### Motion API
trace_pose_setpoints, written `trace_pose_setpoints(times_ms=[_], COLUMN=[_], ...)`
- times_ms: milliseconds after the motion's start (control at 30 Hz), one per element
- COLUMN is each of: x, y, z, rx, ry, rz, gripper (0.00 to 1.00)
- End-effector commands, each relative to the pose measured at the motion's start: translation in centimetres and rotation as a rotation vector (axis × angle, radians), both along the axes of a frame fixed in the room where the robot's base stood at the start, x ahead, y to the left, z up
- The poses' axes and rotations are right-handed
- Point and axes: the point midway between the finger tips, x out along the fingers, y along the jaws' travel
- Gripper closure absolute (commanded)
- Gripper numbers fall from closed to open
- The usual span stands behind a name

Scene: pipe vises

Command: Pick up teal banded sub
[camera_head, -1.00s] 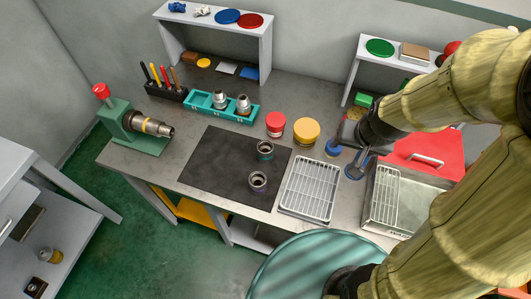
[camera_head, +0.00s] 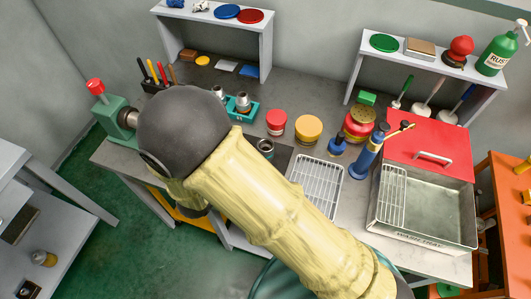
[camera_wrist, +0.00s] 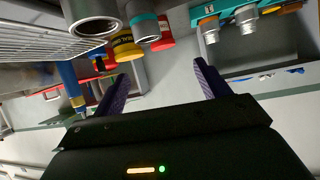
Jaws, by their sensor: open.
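The teal banded sub (camera_head: 265,147) is a short metal pipe piece with a teal band, standing on the bench just right of my arm in the head view. It also shows in the wrist view at the top, left of centre (camera_wrist: 143,28), beyond my fingers and apart from them. My gripper (camera_wrist: 158,84) has its two purple fingers spread wide, with nothing between them. In the head view my arm hides the gripper. Another metal sub (camera_wrist: 92,18) is nearer at the top left of the wrist view; my arm covers its spot in the head view.
A red jar (camera_head: 276,122) and a yellow jar (camera_head: 308,129) stand close behind the teal sub. A wire rack (camera_head: 317,180) lies right of it. A teal holder (camera_head: 240,113) with metal fittings is behind.

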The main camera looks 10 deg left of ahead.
Motion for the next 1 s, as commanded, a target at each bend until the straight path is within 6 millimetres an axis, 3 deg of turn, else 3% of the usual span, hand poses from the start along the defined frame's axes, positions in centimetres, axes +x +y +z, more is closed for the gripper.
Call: trace_pose_setpoints(times_ms=[100, 200, 533, 667, 1000], x=[-2.8, -3.8, -3.8, -3.0, 2.3], y=[0.3, 0.3, 0.2, -0.1, -1.6], z=[-0.9, -1.0, -0.9, -1.2, -3.1], rx=[-0.060, -0.080, -0.083, -0.085, -0.085], ry=[-0.072, -0.102, -0.107, -0.106, -0.106], rz=[-0.024, -0.038, -0.043, -0.044, -0.045], gripper=[0.25, 0.25, 0.25, 0.25, 0.25])
